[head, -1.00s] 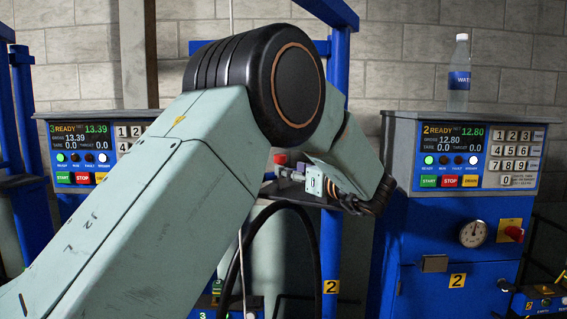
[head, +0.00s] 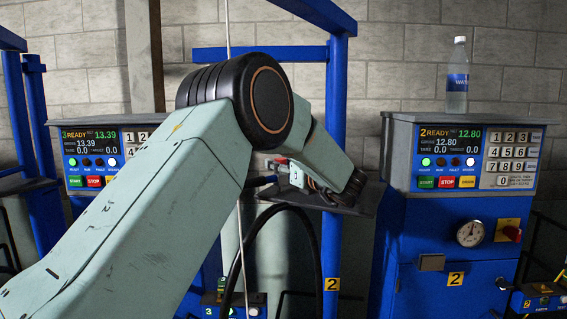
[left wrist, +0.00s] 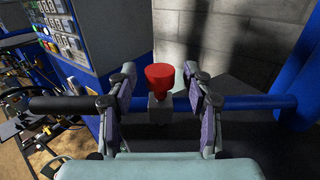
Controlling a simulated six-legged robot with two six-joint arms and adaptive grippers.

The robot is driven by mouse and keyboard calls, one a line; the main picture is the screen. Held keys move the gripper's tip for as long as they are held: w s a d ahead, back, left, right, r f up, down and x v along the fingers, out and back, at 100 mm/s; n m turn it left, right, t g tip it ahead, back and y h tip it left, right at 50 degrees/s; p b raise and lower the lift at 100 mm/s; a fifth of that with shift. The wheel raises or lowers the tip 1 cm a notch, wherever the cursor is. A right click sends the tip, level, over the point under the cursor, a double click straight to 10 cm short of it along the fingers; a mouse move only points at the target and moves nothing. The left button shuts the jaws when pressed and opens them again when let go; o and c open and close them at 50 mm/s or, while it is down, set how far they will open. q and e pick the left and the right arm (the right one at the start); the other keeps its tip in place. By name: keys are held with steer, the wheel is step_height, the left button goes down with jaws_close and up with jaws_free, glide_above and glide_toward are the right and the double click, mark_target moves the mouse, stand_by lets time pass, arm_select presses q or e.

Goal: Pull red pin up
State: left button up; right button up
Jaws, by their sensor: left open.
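The red pin (left wrist: 160,76) has a round red head on a grey block (left wrist: 160,108) at a horizontal blue bar (left wrist: 245,102), which has a black left end. In the left wrist view my left gripper (left wrist: 162,86) is open, with one finger on each side of the red head. Gaps show between the head and both fingers. In the head view my left arm hides most of the gripper (head: 296,176); a small bit of red (head: 281,160) shows beside it. My right gripper is in neither view.
A blue post (head: 335,120) stands just behind the gripper, with a dark plate (head: 350,207) below it. A black hose (head: 268,215) curves under my arm. Scale cabinet 2 (head: 455,240) stands right, with a bottle (head: 457,85) on top; another display panel (head: 95,152) is left.

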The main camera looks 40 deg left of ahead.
arm_select(q)
steer(key=shift+w+a+f, duration=0.1)
steer(key=shift+a+f, duration=0.15)
steer(key=shift+a, duration=0.3)
steer(key=shift+a+f, duration=0.25)
steer(key=shift+a, duration=0.3)
steer(key=c, duration=0.4)
steer(key=shift+w+f, duration=0.1)
steer(key=shift+c, duration=0.6)
steer(key=shift+d, duration=0.45)
steer(key=c, duration=0.3)
steer(key=shift+r, duration=0.3)
jaws_close()
